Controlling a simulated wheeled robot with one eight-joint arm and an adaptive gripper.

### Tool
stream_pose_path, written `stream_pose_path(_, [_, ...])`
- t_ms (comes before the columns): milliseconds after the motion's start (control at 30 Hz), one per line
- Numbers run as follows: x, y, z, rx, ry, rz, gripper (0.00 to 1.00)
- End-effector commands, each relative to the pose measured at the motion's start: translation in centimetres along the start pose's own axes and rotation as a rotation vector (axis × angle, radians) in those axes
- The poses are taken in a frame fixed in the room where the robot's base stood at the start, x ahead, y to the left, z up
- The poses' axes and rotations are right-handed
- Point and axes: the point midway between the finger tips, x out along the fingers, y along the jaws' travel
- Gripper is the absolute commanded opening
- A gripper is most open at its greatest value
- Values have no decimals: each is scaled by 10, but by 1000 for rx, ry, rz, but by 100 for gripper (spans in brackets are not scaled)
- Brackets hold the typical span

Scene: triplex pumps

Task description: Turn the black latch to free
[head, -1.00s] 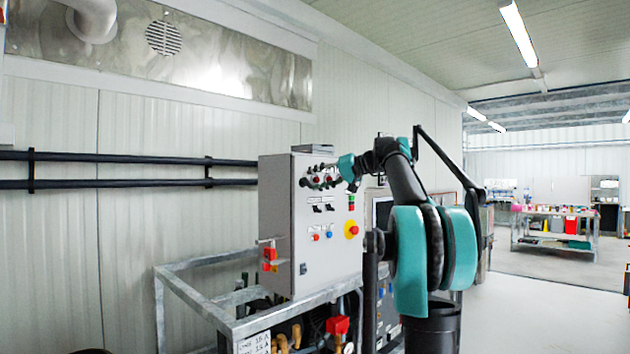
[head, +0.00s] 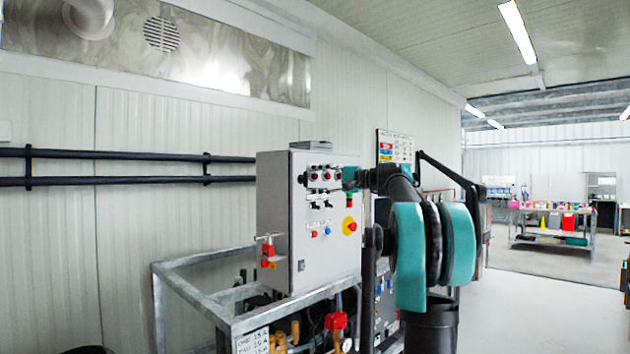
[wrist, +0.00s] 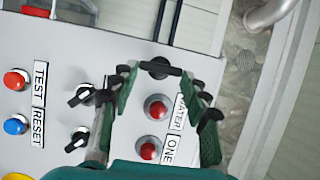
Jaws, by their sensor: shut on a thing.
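The black latch (wrist: 160,68) is a small rotary handle on the grey control cabinet. Its bar lies nearly crosswise in the wrist view, beyond two red buttons (wrist: 157,108). In the head view the black latch (head: 302,179) sits at the left edge of the cabinet front. My gripper (wrist: 160,78) has its green-padded fingers on either side of the latch, tips close to the bar ends, and is shut on it. Exact contact at the tips is hard to see. In the head view my gripper (head: 322,187) is small and partly merges with the panel's dark controls.
The cabinet (head: 285,260) also carries black selector switches (wrist: 80,95), a blue button (wrist: 15,125) and a yellow-ringed red knob (head: 350,226). A metal frame (head: 190,295) surrounds the pump below. The floor to the right is open.

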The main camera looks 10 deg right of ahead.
Motion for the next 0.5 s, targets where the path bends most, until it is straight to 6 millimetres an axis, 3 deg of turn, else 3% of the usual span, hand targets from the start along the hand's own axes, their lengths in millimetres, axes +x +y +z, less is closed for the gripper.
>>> stream_pose_path(500, [0,1,0,35,2,-14,17])
